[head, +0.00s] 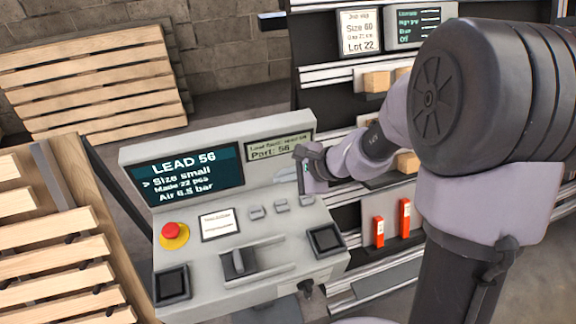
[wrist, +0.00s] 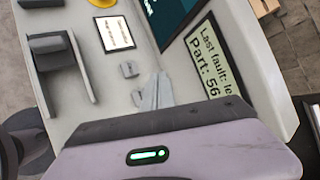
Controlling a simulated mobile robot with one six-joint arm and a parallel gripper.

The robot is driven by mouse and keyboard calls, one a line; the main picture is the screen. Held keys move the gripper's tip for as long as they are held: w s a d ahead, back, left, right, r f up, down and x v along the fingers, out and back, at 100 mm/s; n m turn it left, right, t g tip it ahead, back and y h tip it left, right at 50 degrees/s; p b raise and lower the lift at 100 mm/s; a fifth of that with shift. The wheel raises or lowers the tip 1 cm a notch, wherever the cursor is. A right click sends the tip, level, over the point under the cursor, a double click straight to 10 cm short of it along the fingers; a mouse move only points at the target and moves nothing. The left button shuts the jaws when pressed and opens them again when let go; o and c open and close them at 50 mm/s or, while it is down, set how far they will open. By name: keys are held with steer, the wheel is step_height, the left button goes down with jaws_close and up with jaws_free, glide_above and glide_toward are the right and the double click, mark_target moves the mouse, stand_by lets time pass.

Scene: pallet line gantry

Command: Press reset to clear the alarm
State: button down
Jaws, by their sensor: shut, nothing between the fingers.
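The control console (head: 215,285) stands in front of me with a dark screen (head: 185,176) reading "LEAD 56", "Size small" and "Air 6.5 bar". Three small grey buttons (head: 281,205) sit in a row below the displays; no readable label tells which is reset. My gripper (head: 301,180) is shut and empty, pointing down over the right end of that row. In the wrist view, the fingers (wrist: 155,92) show above the panel, with one small button (wrist: 128,69) beside them; the rightmost button is hidden there. I cannot tell whether the fingertips touch anything.
A red mushroom button on a yellow base (head: 174,234), a white label (head: 219,224), a lever (head: 238,263) and two black square pads (head: 325,240) share the panel. A small display (head: 280,147) reads "Part: 56". Wooden pallets (head: 50,240) stand left; a rack (head: 330,75) stands behind.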

mark_target(285, 206)
steer(key=shift+w+d+f, duration=0.2)
steer(key=shift+d, duration=0.1)
step_height(285, 206, down, 8)
steer(key=b, duration=0.6)
steer(key=shift+f+b, duration=0.15)
steer(key=shift+b, duration=0.15)
steer(key=shift+f+b, duration=0.3)
steer(key=shift+b, duration=0.05)
stand_by(1.3)
steer(key=shift+f+b, duration=0.4)
steer(key=shift+b, duration=0.2)
